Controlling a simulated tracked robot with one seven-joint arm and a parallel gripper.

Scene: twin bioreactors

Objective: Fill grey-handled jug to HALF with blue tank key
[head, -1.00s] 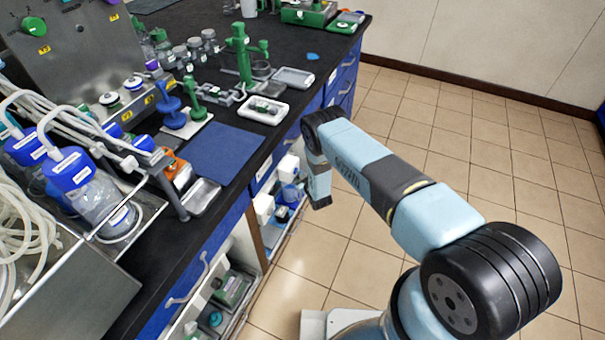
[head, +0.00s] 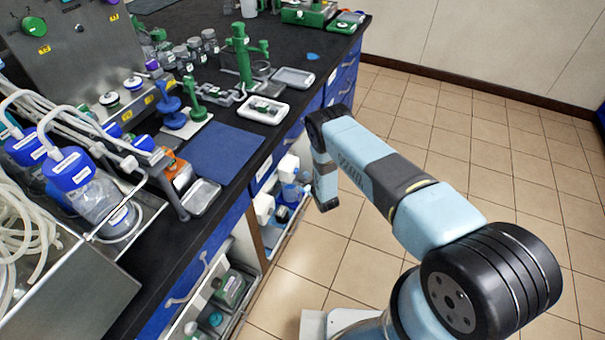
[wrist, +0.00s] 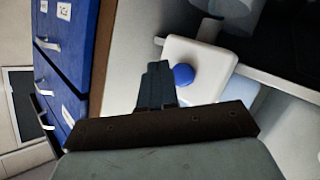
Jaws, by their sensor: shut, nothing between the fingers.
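My gripper (wrist: 157,75) shows in the wrist view with its dark fingers together and empty. Beside it is a white container with a round blue cap (wrist: 183,74), apart from or just behind the fingers; I cannot tell the gap. In the head view my arm's end hangs beside the open cabinet under the bench. A blue upright key-like piece (head: 172,108) stands on the bench next to a green one (head: 196,97); I cannot tell whether it is the blue tank key. I cannot make out a grey-handled jug for certain.
White containers (head: 263,207) and a blue-tinted vessel (head: 291,193) stand in the open cabinet. Blue drawers (wrist: 62,75) lie left in the wrist view. On the bench are a blue mat (head: 222,152), a metal tray (head: 201,197) and blue-capped bottles (head: 92,195). The tiled floor at right is clear.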

